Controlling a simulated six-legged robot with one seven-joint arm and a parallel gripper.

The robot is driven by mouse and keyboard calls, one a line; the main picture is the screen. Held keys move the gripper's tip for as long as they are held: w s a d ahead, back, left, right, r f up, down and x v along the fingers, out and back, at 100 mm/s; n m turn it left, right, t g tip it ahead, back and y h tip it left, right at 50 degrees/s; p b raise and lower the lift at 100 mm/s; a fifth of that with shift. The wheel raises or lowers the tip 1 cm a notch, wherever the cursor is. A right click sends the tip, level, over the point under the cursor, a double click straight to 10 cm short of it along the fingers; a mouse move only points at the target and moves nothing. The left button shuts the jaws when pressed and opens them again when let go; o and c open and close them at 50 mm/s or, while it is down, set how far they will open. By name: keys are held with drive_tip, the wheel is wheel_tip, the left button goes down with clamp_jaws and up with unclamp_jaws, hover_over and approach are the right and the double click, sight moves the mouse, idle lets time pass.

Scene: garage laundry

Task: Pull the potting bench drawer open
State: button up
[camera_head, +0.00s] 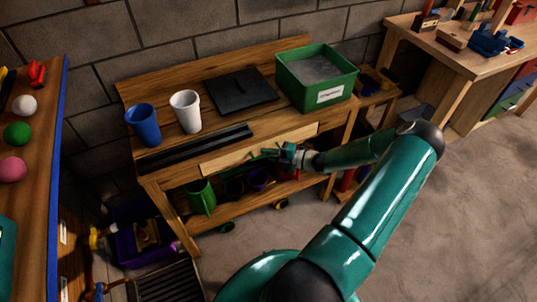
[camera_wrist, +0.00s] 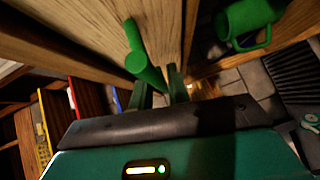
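The potting bench (camera_head: 217,155) stands against the block wall. Its drawer has a pale wood front (camera_head: 225,158) below the bench top and looks closed or nearly so. A green bar handle (camera_wrist: 145,58) runs along the drawer front in the wrist view; in the head view my gripper partly covers it. My gripper (camera_head: 277,153) is at the right half of the drawer front. In the wrist view its two fingers (camera_wrist: 160,92) stand apart, with the near end of the handle between or just beyond them. Contact is not clear.
On the bench top are a blue cup (camera_head: 143,124), a white cup (camera_head: 186,111), a dark tray (camera_head: 240,90) and a green bin (camera_head: 316,80). A green mug (camera_head: 201,196) and pots sit on the lower shelf. Bare floor (camera_head: 430,220) lies to the right.

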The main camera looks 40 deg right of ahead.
clamp_jaws()
drive_tip(key=shift+s, duration=0.2)
drive_tip(key=s+a, duration=0.3)
drive_tip(key=s, duration=0.7)
drive_tip(key=s+a, duration=0.3)
drive_tip(key=s, duration=0.7)
drive_tip(key=shift+s, duration=0.25)
drive_tip(key=shift+o, duration=2.1)
unclamp_jaws()
drive_tip(key=v, duration=1.3)
drive_tip(key=shift+s+d, duration=0.15)
drive_tip(key=shift+s, duration=0.15)
drive_tip(key=shift+r, duration=0.2)
